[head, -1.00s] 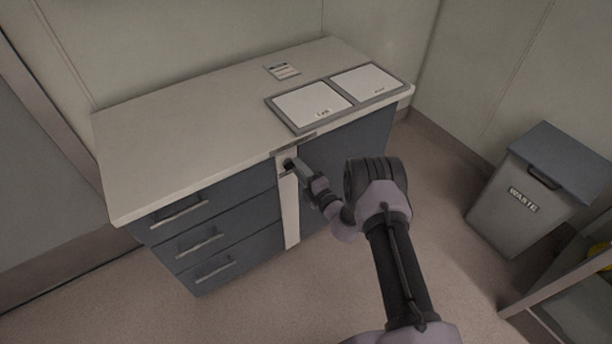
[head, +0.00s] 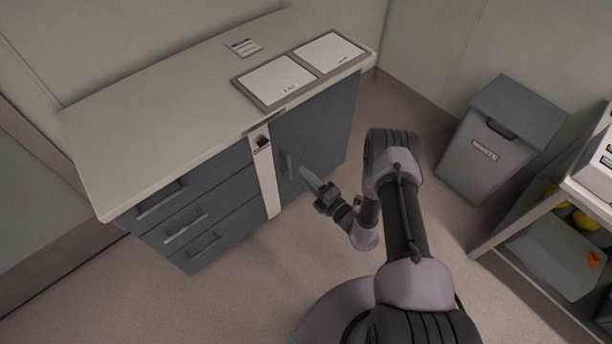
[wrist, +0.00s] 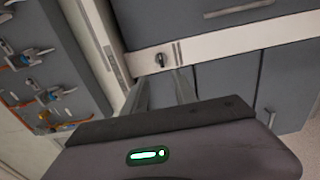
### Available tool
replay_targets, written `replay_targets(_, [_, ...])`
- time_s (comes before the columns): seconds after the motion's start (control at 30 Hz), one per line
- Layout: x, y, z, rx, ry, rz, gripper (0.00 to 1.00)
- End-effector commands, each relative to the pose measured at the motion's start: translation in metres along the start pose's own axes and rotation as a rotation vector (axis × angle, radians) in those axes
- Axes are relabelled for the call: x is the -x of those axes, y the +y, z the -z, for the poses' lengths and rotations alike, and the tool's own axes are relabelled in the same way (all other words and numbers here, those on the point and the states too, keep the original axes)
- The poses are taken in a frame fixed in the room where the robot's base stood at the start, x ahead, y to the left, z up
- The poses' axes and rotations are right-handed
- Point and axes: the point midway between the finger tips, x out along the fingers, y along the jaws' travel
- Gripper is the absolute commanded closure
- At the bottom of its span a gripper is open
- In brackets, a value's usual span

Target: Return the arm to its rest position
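My arm reaches out from the lower right of the head view, and my gripper (head: 308,176) hangs in front of the grey cabinet door (head: 318,130), apart from it. In the wrist view my gripper (wrist: 162,84) shows two grey fingers standing apart, with nothing between them. Beyond the fingertips is a white strip on the cabinet front with a dark knob-like fitting (wrist: 161,59). The same fitting (head: 262,142) shows near the top of the strip in the head view.
The bench (head: 160,105) carries two framed white panels and a small label card. Grey drawers (head: 185,222) are left of the strip. A waste bin (head: 480,150) and a shelf unit (head: 525,212) stand at right. Open floor lies between bench and bin.

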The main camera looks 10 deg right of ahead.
Motion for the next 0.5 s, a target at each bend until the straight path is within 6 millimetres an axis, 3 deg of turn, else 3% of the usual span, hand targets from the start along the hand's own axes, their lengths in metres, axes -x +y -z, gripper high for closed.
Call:
replay_targets(0.17, [-0.001, 0.001, 0.0, 0.001, 0.001, 0.0, 0.67])
replay_targets(0.27, [-0.012, 0.023, 0.004, 0.051, 0.056, -0.019, 0.67])
replay_targets(0.37, [-0.037, 0.096, 0.026, 0.231, 0.242, -0.079, 0.67])
replay_targets(0.4, [-0.043, 0.135, 0.043, 0.345, 0.35, -0.113, 0.67])
replay_targets(0.5, [-0.034, 0.228, 0.097, 0.695, 0.639, -0.207, 0.67])
